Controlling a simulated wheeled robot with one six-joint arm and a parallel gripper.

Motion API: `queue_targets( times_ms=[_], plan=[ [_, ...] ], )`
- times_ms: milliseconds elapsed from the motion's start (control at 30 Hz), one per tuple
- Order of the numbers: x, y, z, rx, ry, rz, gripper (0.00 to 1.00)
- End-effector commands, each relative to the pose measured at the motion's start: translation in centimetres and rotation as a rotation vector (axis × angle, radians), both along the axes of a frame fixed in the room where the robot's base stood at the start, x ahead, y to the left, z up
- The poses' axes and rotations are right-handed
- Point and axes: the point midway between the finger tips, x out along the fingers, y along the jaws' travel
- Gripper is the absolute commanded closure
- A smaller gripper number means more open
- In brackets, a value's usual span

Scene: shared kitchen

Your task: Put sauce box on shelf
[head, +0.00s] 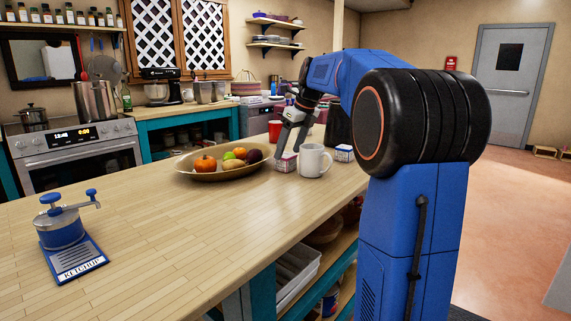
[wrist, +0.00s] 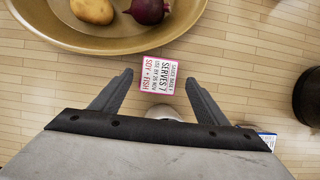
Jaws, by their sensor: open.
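The sauce box (wrist: 159,74) is a small white box with pink edges and printed text reading "SOY + FISH" in the wrist view. It sits on the wooden counter beside the fruit bowl; in the head view the box (head: 285,164) is just below my gripper (head: 286,146). In the wrist view my gripper (wrist: 158,92) is open, its two fingers on either side of the box's near part, with nothing held. A similar box with blue edges (head: 344,153) stands behind the white mug. Wall shelves (head: 275,39) hang at the back; open shelving (head: 329,261) is under the counter.
A white mug (head: 314,160) stands close to the right of the box. The fruit bowl (head: 205,175) is to its left. A red cup (head: 275,131) stands behind. A ketchup dispenser (head: 62,228) is at front left. The counter's front middle is clear.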

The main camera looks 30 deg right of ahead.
Motion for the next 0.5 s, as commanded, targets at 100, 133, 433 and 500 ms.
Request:
queue_targets(
  times_ms=[100, 133, 433, 500],
  plan=[
    [0.6, 0.5, -1.6, 0.001, 0.002, 0.002, 0.32],
    [0.8, 0.6, -2.0, 0.001, 0.002, 0.002, 0.32],
    [1.4, 0.7, -3.6, 0.000, 0.000, 0.000, 0.32],
    [1.4, 0.7, -3.6, 0.000, 0.000, 0.000, 0.32]
  ],
)
